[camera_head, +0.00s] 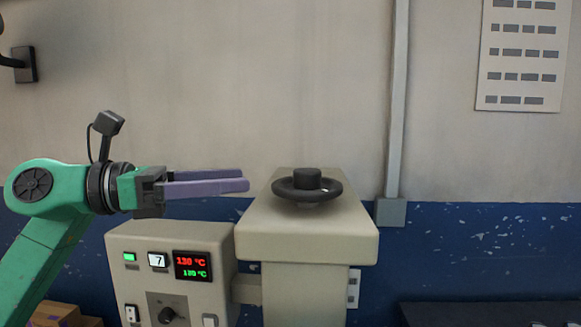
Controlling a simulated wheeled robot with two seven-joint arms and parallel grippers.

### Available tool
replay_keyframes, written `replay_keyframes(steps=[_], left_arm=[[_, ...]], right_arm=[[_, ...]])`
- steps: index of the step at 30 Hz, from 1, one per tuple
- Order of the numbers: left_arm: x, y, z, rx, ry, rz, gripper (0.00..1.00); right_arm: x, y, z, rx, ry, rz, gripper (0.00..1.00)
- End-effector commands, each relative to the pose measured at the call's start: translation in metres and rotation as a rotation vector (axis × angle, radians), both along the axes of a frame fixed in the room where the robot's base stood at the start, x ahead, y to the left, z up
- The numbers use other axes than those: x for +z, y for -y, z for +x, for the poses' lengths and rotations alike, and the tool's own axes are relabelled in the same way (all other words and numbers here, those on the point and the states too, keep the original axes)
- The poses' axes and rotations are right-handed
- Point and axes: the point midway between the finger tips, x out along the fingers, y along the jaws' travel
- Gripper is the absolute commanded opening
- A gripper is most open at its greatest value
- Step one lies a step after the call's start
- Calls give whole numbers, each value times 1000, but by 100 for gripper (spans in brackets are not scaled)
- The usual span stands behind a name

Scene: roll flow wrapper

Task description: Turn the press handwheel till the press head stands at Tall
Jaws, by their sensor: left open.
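The press handwheel (335,190) is a black ring with a raised round hub, lying flat on top of the beige press housing (306,238). A small light mark shows on the front right of its rim. My left gripper (245,180) is open and empty, its two purple fingers pointing right. The fingertips are to the left of the handwheel, apart from it, at about the height of its hub in the picture. The press head and any height marking such as Tall cannot be seen here. My right gripper is not in view.
A grey conduit (398,110) runs down the wall behind. A dark surface (490,313) is at lower right. Space above the handwheel is clear.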

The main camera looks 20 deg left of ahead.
Motion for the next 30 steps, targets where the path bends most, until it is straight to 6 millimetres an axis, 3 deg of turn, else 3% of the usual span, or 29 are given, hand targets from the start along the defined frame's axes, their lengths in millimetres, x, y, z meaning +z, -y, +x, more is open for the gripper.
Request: replay_keyframes(steps=[3,12,17,24,26,30], left_arm=[[13,24,17,-5,0,0,83],[12,84,62,-5,4,-5,83],[6,98,73,-4,5,-3,83],[2,100,74,-2,5,-1,83],[2,99,74,-2,5,-1,64],[2,99,74,-2,5,-1,11]], right_arm=[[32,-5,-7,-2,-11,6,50],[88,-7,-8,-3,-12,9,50],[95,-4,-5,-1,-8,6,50],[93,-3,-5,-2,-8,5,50],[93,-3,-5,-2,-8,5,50],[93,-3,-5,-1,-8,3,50]])
